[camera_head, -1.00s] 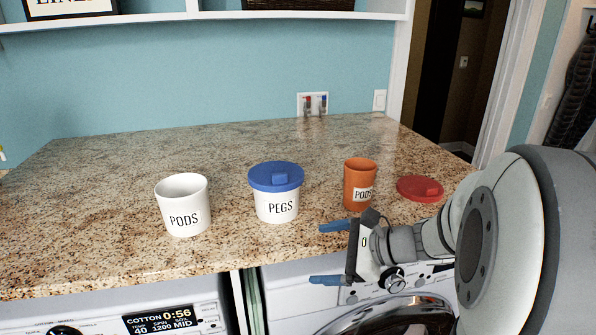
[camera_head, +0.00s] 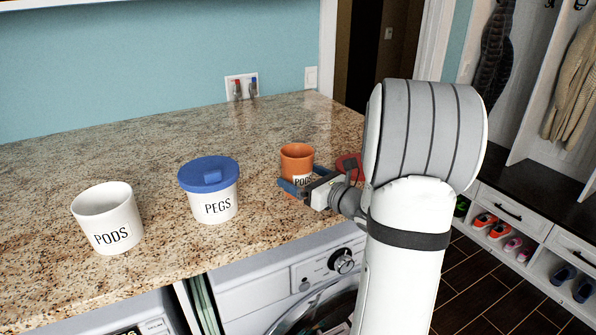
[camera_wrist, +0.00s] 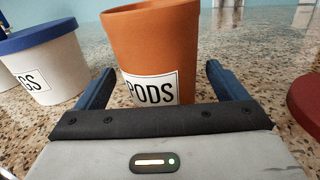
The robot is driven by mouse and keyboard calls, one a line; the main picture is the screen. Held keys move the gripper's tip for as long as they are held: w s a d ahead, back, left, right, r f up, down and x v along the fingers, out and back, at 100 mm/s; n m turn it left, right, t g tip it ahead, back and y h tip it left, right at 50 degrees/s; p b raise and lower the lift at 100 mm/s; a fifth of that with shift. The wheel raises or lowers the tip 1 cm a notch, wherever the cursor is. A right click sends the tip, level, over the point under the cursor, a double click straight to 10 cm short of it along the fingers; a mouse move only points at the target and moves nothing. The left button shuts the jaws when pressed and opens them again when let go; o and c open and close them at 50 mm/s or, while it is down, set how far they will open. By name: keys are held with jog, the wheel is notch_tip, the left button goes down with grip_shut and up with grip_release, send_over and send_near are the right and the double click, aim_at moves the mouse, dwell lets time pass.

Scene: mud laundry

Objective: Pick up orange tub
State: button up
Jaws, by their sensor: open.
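The orange tub (camera_head: 297,157), labelled PODS and without a lid, stands upright on the granite counter. In the wrist view the tub (camera_wrist: 152,50) rises just ahead of my gripper (camera_wrist: 160,88), roughly centred between the blue fingers. My gripper is open, with one finger on each side of the tub's lower part. In the head view my gripper (camera_head: 290,188) is low at the tub's near side, and its far finger is partly hidden. I cannot tell whether a finger touches the tub.
A white PEGS tub with a blue lid (camera_head: 208,175) stands left of the orange tub. An open white PODS tub (camera_head: 106,218) stands further left. A red lid (camera_head: 348,166) lies to the right, partly behind my arm. The counter (camera_head: 150,150) behind is clear.

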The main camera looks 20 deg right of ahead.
jog(key=shift+x, duration=0.8)
jog(key=shift+c, duration=0.2)
jog(key=shift+r, duration=0.1)
jog(key=c, duration=1.1)
